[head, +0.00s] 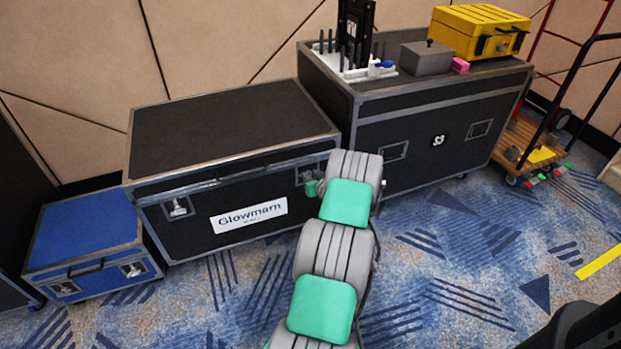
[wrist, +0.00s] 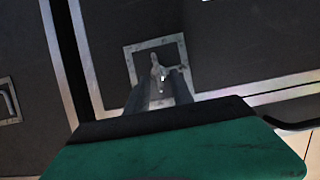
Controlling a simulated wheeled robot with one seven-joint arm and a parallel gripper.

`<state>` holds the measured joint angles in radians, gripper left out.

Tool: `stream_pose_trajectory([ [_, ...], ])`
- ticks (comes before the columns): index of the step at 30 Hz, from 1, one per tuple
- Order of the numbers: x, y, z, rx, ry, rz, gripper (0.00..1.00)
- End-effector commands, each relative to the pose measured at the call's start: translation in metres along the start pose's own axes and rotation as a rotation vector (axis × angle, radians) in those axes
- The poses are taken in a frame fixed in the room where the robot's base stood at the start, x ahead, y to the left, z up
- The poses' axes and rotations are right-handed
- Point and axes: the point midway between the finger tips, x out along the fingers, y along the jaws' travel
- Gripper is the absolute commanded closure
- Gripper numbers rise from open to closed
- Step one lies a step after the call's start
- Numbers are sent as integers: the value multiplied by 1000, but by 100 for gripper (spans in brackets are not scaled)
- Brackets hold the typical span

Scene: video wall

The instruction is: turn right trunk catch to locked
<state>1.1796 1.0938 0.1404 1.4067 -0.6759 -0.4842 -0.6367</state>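The black trunk with the "Glowmarn" label (head: 235,125) stands against the wall, its lid down. Its right catch (wrist: 156,62) is a metal butterfly piece in a square metal plate, seen in the wrist view. In the head view my arm partly covers that catch (head: 304,174). The left catch (head: 178,208) shows clear of my arm. My gripper (wrist: 161,84) is open, with one dark finger on each side of the right catch's lower part. I cannot tell if the fingers touch it. The fingers are hidden behind my arm in the head view.
A blue case (head: 85,232) stands left of the trunk. A taller black case (head: 425,120) stands right, carrying a yellow toolbox (head: 478,32), a grey box (head: 427,58) and a tool rack (head: 350,66). A hand truck (head: 545,130) is farther right. The carpet in front is clear.

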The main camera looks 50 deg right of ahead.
Motion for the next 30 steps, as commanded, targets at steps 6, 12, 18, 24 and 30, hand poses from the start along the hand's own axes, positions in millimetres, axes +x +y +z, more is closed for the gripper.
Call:
stream_pose_trajectory([
  [6,0,0,0,0,0,-1,76],
  [12,0,-1,-1,0,0,-1,92],
  [18,0,-2,-1,0,0,-2,100],
  [24,0,-2,-1,-1,1,-4,100],
  [30,1,-3,-2,-3,2,-5,100],
])
